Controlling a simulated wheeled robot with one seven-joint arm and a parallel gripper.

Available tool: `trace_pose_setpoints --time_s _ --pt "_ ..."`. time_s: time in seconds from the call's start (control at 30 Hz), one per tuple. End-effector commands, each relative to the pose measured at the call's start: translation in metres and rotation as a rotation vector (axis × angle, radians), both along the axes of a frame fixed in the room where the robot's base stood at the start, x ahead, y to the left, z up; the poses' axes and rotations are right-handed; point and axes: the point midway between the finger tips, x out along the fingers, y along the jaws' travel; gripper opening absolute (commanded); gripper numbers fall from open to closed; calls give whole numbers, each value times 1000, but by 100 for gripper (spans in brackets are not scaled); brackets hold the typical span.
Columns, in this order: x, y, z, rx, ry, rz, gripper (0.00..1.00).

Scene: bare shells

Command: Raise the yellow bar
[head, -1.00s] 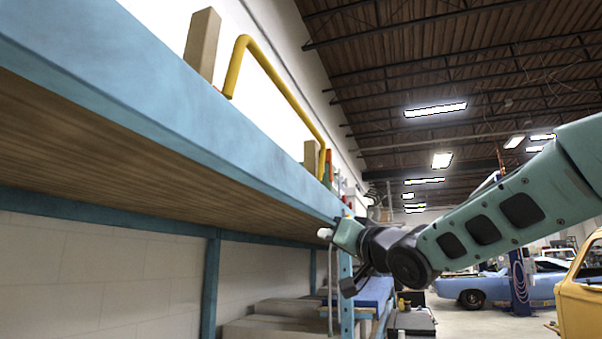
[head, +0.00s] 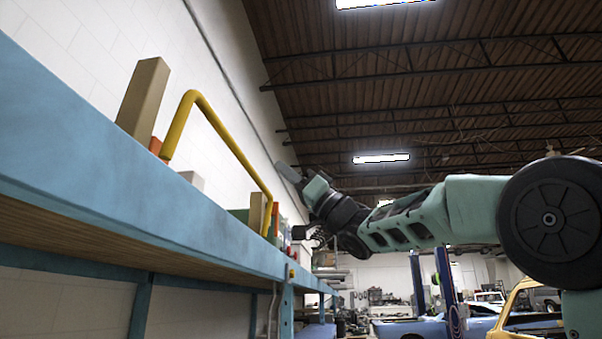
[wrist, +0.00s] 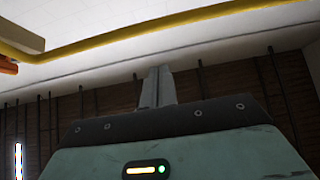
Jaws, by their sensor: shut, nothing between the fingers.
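The yellow bar (head: 235,146) stands above the blue-edged shelf as a bent rail, with its feet hidden behind the edge. A wooden block stands close to each end of it. In the wrist view the bar (wrist: 160,36) crosses the top, beyond my fingers. My gripper (head: 287,172) is raised above the shelf's edge, to the right of the bar's far end, its tip pointing up and left. The wrist view shows its fingers (wrist: 157,88) together and empty, with a visible gap between them and the bar.
A tall wooden block (head: 143,100) and a shorter one (head: 257,212) stand on the shelf (head: 100,165). Small orange and green things sit behind the bar. A white wall backs the shelf. Open space lies right, with a blue car (head: 465,325) and a yellow vehicle (head: 525,300).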

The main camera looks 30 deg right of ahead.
Motion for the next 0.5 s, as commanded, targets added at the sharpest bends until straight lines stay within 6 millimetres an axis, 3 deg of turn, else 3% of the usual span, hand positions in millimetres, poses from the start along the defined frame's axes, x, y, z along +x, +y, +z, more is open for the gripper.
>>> trace_pose_setpoints --time_s 0.1,0.3,0.5 --pt "11 15 21 1 1 3 0" --pt "27 37 15 1 2 2 0" --pt "33 44 12 2 1 1 0"
